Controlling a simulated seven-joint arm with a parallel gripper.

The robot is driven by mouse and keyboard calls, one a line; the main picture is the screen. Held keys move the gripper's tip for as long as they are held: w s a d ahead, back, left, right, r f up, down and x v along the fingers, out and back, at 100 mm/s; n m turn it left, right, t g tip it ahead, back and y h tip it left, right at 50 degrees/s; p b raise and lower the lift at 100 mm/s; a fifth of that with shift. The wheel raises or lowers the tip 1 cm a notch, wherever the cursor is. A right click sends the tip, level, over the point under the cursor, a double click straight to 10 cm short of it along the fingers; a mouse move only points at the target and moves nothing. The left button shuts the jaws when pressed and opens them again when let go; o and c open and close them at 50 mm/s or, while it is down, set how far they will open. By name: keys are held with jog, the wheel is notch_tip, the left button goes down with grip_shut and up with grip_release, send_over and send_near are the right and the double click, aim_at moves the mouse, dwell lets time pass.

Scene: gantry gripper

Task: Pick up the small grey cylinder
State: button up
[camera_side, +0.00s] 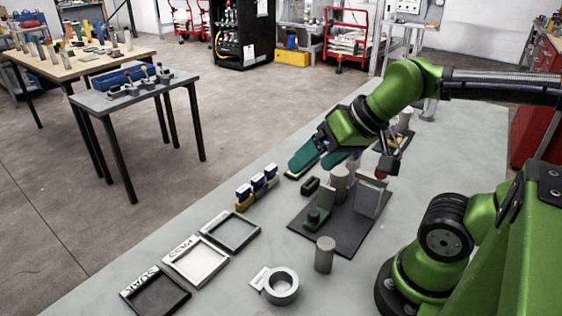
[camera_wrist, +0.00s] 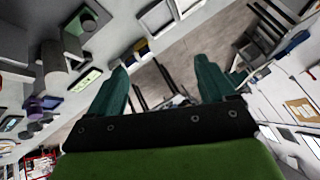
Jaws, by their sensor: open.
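A grey cylinder (camera_side: 325,254) stands upright on the table in front of the dark mat in the side view. Another grey cylinder (camera_side: 339,184) stands on the mat, close below my gripper; I cannot tell which one the task means. My gripper (camera_side: 309,167) is open, with teal fingers apart, raised above the table near the mat's far end. In the wrist view my open gripper (camera_wrist: 160,72) has nothing between its fingers. A grey cylinder shape (camera_wrist: 53,56) shows at the left there, tilted in the picture.
The dark mat (camera_side: 343,235) also bears a clear upright plate (camera_side: 370,197) and a green-and-dark block (camera_side: 318,216). Several square trays (camera_side: 197,262) lie at the left, and a grey ring (camera_side: 281,287) lies at the front. Small blue-and-yellow pieces (camera_side: 257,184) line the table's left edge.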

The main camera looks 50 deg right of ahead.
jog(key=n+g+h, duration=0.2)
jog(key=n+g, duration=0.5)
jog(key=n, duration=0.3)
send_near(338, 169)
notch_tip(338, 169, down, 8)
jog(key=shift+r, duration=0.1)
jog(key=shift+s+a+f, duration=0.15)
jog(key=shift+f, duration=1.15)
jog(key=shift+s+a+f, duration=0.1)
jog(key=shift+f, duration=1.25)
jog(key=c, duration=1.5)
